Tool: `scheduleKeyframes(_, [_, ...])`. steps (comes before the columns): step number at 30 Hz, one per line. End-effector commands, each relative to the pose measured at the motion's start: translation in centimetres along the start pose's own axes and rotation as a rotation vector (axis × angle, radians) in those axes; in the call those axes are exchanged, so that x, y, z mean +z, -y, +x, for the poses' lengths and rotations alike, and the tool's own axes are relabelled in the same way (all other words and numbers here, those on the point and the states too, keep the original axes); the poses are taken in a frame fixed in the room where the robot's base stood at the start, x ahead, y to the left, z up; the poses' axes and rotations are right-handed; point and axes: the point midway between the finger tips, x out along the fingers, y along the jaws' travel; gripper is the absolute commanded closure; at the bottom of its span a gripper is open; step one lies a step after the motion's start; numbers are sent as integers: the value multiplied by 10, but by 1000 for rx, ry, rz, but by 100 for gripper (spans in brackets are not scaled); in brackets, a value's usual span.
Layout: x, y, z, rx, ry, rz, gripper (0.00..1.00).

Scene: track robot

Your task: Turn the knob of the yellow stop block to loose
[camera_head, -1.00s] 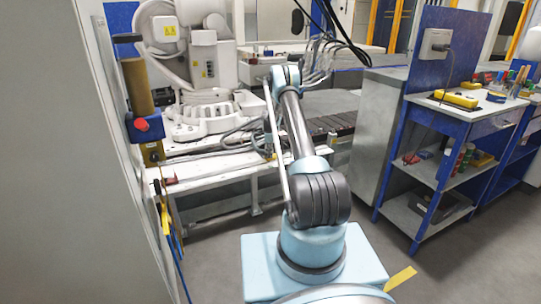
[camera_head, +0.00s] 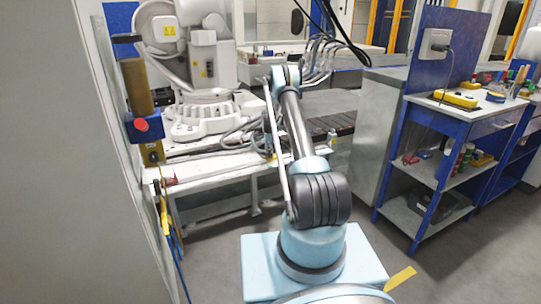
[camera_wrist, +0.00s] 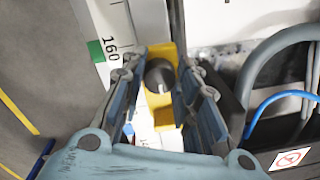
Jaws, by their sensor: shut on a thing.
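The yellow stop block (camera_wrist: 166,118) shows in the wrist view, seen from above on a white rail. Its dark round knob (camera_wrist: 159,73) has a light pointer mark near its lower edge in the picture. My gripper (camera_wrist: 164,76) has its fingers on both sides of the knob and is shut on it. The block's own markings are too small or covered to read.
A printed scale (camera_wrist: 110,48) with "160" and a green mark lies left of the block. A grey hose (camera_wrist: 268,62) and a blue cable (camera_wrist: 262,108) run close on the right. In the head view a white robot (camera_head: 205,105) stands behind the white bench (camera_head: 205,172).

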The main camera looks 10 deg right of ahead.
Motion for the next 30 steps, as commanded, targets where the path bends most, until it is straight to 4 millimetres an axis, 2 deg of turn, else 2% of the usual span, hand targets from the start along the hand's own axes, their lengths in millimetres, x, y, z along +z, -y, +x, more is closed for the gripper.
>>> scheduleKeyframes(14, [4,3,-1,-8,5,-3,95])
scheduleKeyframes(15, [5,3,-1,-8,5,-3,62])
scheduleKeyframes(17, [4,3,0,-8,4,-3,51])
scheduleKeyframes(26, [3,1,-1,-4,2,-2,51])
scheduleKeyframes(30, [2,1,-7,-3,2,-2,51])
